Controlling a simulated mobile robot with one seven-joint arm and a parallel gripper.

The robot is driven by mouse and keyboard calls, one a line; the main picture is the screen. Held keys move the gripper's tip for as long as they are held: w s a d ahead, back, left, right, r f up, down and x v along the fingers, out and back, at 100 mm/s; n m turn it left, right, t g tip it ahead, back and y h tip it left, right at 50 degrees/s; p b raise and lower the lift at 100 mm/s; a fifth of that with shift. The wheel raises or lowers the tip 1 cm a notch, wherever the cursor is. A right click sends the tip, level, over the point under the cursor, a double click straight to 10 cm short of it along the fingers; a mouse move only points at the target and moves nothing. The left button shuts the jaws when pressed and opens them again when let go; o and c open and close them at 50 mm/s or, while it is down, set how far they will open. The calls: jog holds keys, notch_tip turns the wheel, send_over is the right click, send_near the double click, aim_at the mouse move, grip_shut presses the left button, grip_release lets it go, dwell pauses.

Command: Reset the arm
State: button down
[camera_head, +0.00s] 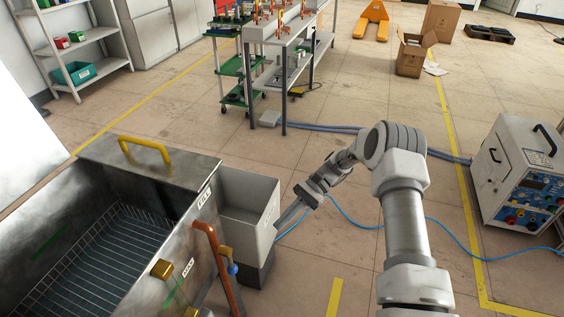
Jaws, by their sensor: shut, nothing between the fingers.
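My arm reaches up from the bottom right of the head view and bends left at its elbow. My gripper (290,214) is at the end of it, pointing down and left. It is shut and holds nothing that I can see. Its tip is just right of a grey open-topped bin (236,187), and I cannot tell from this view whether it touches the bin.
A metal tank (205,250) with a wire rack inside and a yellow-handled lid (145,165) fills the lower left. A workbench (285,75) stands at the back.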

jog(key=s+d+r+n+t+h, duration=0.1)
jog(key=s+d+r+t+h, duration=0.1)
jog(key=r, duration=0.5)
jog(key=s+d+r+n+t+h, duration=0.2)
jog(key=r, duration=0.6)
jog(key=s+d+r+n+t+h, duration=0.1)
jog(key=s+d+r+t+h, duration=0.15)
jog(key=r, duration=0.45)
jog(key=s+d+r+n+t+h, duration=0.25)
jog(key=s+r+t, duration=0.2)
jog(key=s, duration=0.35)
jog(key=s+d+r+n+t+h, duration=0.1)
jog(key=s+d+r+t, duration=0.3)
jog(key=s, duration=0.4)
notch_tip(320, 180, up, 16)
jog(key=p, duration=1.5)
jog(key=shift+d+g, duration=0.15)
jog(key=shift+g, duration=0.15)
dwell(1.7)
